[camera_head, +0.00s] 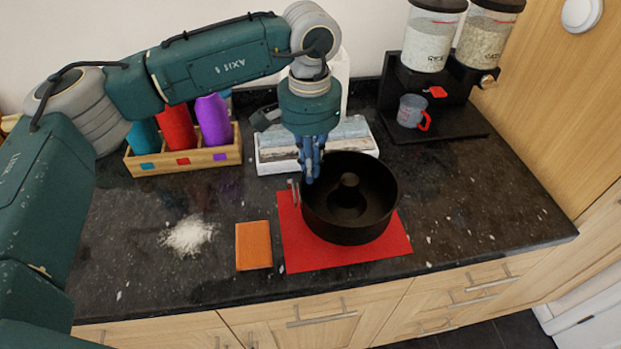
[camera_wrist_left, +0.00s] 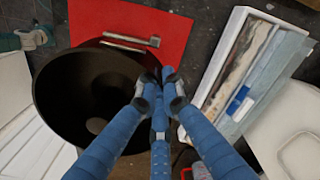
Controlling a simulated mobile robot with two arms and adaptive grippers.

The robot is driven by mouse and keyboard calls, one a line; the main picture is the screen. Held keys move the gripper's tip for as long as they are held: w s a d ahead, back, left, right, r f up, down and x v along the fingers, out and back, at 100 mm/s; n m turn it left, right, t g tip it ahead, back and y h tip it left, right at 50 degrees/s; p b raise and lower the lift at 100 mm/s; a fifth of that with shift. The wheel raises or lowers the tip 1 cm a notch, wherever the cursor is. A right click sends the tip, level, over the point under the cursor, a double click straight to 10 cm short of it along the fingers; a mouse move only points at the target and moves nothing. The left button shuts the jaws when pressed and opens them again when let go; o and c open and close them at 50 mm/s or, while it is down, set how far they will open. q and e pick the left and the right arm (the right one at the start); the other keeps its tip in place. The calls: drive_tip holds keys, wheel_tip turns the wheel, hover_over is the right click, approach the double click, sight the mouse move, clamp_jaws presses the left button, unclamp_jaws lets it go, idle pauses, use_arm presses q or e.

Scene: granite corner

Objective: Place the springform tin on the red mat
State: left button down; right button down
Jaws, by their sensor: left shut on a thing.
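The dark springform tin (camera_head: 379,193), round with a centre tube and a side clasp, is over the right and back part of the red mat (camera_head: 300,252). Its right side reaches past the mat's edge; I cannot tell whether its base touches the mat. My left gripper (camera_head: 311,178) is shut on the tin's back-left rim. In the left wrist view the gripper's blue fingers (camera_wrist_left: 160,95) meet the rim of the tin (camera_wrist_left: 58,90), and the mat (camera_wrist_left: 100,20) shows beyond it. The tin hides part of the mat. My right gripper is not seen.
A white tray (camera_head: 266,166) of long packets stands close behind the tin. A rack (camera_head: 190,160) of coloured bottles is at the back left. White powder (camera_head: 188,236) and an orange pad (camera_head: 253,246) lie left of the mat. Dispensers (camera_head: 432,40) and a measuring cup (camera_head: 410,109) stand back right. The right counter is clear.

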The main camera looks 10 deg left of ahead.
use_arm(q)
wheel_tip(320, 180, down, 4)
drive_tip(key=shift+f+p, duration=0.15)
drive_tip(key=shift+p, duration=0.3)
drive_tip(key=shift+f, duration=0.1)
drive_tip(key=c, duration=1.9)
unclamp_jaws()
drive_tip(key=shift+r+b, duration=1.5)
drive_tip(key=shift+r, duration=4.65)
